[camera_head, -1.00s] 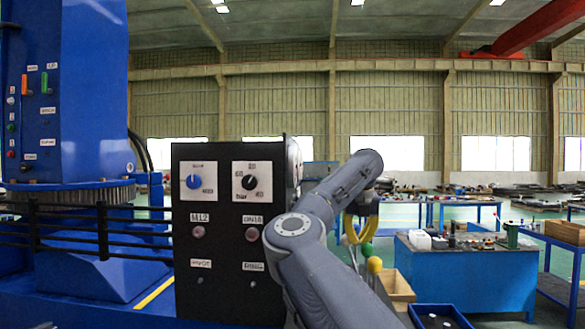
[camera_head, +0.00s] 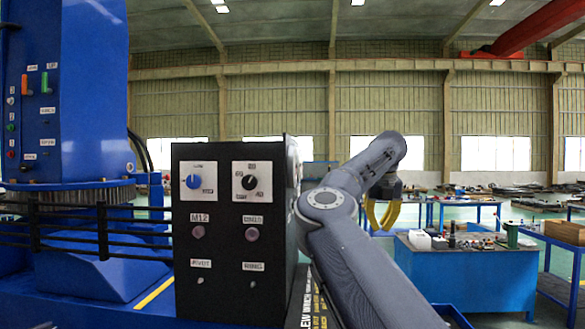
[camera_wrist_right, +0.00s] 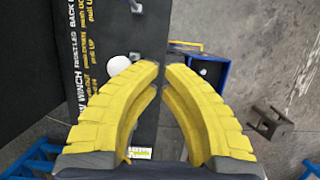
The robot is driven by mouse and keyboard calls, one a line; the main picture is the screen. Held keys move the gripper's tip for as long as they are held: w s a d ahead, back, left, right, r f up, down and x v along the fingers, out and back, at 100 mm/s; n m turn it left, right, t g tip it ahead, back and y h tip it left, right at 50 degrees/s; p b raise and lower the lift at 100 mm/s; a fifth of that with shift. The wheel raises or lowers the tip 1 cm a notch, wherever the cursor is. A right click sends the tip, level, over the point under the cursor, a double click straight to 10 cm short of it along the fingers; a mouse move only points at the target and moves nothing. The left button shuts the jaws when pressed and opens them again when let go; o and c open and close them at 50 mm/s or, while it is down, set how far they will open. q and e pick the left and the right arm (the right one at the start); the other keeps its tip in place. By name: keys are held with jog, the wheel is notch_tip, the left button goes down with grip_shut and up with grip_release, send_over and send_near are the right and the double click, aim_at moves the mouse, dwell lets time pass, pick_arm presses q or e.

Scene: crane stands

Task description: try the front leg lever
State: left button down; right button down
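My right gripper (camera_head: 381,226) has yellow ribbed fingers and hangs right of the black control box (camera_head: 235,268) in the head view. In the right wrist view its fingertips (camera_wrist_right: 162,68) nearly meet, with a thin gap and nothing visible between them. A white lever knob (camera_wrist_right: 118,66) stands just left of the fingertips, apart from them. Left of it, a black label plate (camera_wrist_right: 88,50) carries yellow lettering with winch, leg and push/pull words. The plate's edge also shows in the head view (camera_head: 306,308). My arm hides the levers there. My left gripper is out of view.
The black box carries dials, knobs and small switches. A blue machine column (camera_head: 95,110) with black rails stands at left. A blue workbench (camera_head: 475,280) with small items stands at right. A blue bin (camera_wrist_right: 208,72) lies beyond the fingers in the wrist view.

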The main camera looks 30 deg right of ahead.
jog(key=shift+r, duration=2.75)
